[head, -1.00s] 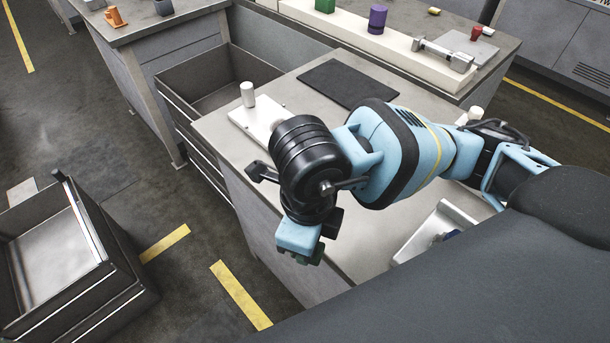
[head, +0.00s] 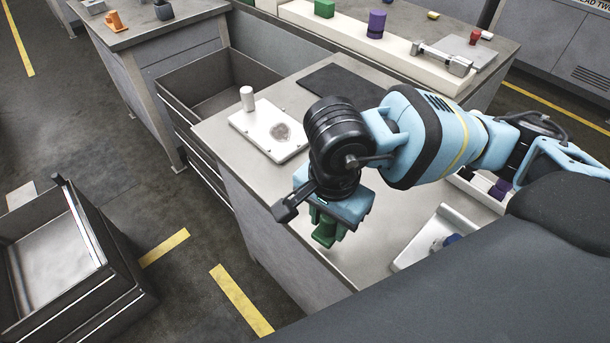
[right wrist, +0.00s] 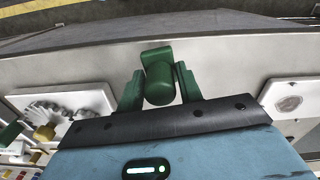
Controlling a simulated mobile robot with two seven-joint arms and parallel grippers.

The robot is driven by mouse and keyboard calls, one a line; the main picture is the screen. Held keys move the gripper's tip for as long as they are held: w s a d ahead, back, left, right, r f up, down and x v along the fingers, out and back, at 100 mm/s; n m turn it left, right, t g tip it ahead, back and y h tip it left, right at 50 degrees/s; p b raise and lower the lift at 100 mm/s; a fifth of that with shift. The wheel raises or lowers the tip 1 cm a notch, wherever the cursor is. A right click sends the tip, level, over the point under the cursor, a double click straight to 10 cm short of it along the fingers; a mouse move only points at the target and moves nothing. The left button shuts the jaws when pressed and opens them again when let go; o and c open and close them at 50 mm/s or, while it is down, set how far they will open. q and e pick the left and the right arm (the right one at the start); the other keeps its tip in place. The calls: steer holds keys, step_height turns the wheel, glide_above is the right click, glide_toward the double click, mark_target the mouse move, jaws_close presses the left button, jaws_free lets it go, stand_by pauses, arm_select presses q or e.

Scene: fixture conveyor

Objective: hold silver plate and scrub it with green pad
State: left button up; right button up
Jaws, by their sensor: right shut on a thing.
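The silver plate (head: 250,126) lies flat on the near table, with a pale upright knob at its left corner and a dark round smudge on its face. It also shows at the right edge of the right wrist view (right wrist: 284,88). My right gripper (head: 328,214) is shut on the green pad (head: 324,234), which hangs near the table's front edge, apart from the plate and nearer to me. In the right wrist view the pad's round green grip (right wrist: 159,84) sits between the fingers. The fingers hide part of the pad. My left gripper is not in view.
A black mat (head: 345,84) lies behind the plate. A white tray (head: 432,240) stands at the table's right. A pale tray with a gear (right wrist: 65,108) shows in the right wrist view. An open drawer (head: 215,92) is left of the table.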

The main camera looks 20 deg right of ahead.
steer(key=n, duration=0.1)
steer(key=d+n, duration=0.1)
steer(key=n, duration=0.1)
steer(key=shift+w+d+n, duration=0.25)
steer(key=shift+w+n, duration=0.05)
steer(key=n, duration=0.1)
steer(key=d+n, duration=0.1)
steer(key=n, duration=0.1)
steer(key=shift+w+d+r+n, duration=0.1)
steer(key=shift+w+d+n, duration=0.05)
steer(key=shift+w+n, duration=0.2)
steer(key=n, duration=0.1)
steer(key=d+n, duration=0.1)
steer(key=n, duration=0.3)
steer(key=shift+w+d+r, duration=0.1)
steer(key=shift+w+d, duration=0.15)
steer(key=shift+d, duration=0.15)
steer(key=shift+w+a, duration=0.1)
steer(key=shift+w, duration=0.05)
